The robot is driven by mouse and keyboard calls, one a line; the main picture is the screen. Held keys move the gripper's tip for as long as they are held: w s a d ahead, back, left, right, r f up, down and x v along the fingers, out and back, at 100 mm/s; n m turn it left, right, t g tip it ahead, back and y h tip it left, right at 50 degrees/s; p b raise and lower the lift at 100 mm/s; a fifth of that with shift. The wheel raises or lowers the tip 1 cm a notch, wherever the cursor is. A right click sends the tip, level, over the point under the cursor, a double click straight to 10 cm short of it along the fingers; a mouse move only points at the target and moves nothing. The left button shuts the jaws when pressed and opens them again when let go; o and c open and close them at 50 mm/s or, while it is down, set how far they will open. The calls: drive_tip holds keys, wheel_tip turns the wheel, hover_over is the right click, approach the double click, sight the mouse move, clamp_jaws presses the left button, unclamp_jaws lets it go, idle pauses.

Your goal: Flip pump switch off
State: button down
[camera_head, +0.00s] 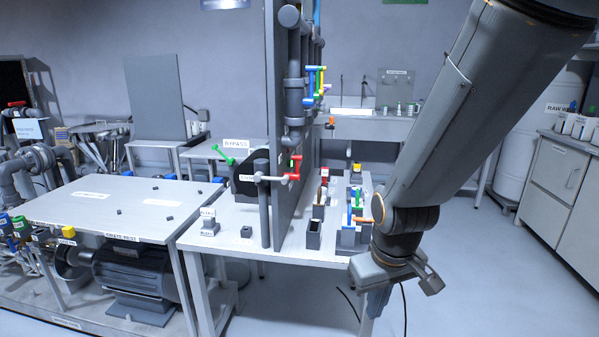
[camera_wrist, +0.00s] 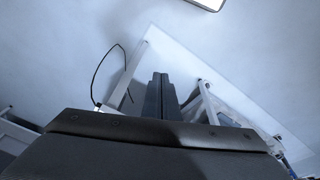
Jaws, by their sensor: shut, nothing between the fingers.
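No part in view can be made out for certain as the pump switch. A small grey block with a white label (camera_head: 208,226) stands at the front left of the middle table, its writing too small to read. A grey pump motor (camera_head: 135,283) sits under the left bench. My gripper (camera_head: 377,301) hangs pointing down at the right front corner of the middle table, apart from both. In the wrist view its two dark fingers (camera_wrist: 160,92) are together with nothing between them.
The middle table (camera_head: 222,239) carries an upright grey panel (camera_head: 283,130) with pipes and coloured valve handles. Grey holders with coloured tools stand right of the panel, close to my arm. A left bench (camera_head: 120,205) adjoins. Open floor (camera_head: 490,270) lies at right.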

drive_tip(key=w+a+r+n+t+y+b, duration=0.1)
drive_tip(key=w+a+r+n+t, duration=0.25)
drive_tip(key=w, duration=0.55)
drive_tip(key=w+d+r+n+t+y+b, duration=0.1)
drive_tip(key=w+r+n+t, duration=0.1)
drive_tip(key=w+n+t, duration=0.45)
drive_tip(key=w+a+r+n+t+y, duration=0.4)
drive_tip(key=w+a+r+n, duration=0.2)
drive_tip(key=r, duration=0.5)
drive_tip(key=shift+w+a+n+t+b, duration=0.15)
drive_tip(key=shift+w+n+t+b, duration=0.25)
drive_tip(key=shift+w+n, duration=1)
drive_tip(key=shift+s+n, duration=0.4)
drive_tip(key=shift+s, duration=0.05)
drive_tip(key=p+x, duration=0.1)
drive_tip(key=x, duration=0.9)
drive_tip(key=shift+p, duration=0.4)
drive_tip(key=shift+r+p, duration=0.2)
drive_tip(key=shift+p, duration=0.15)
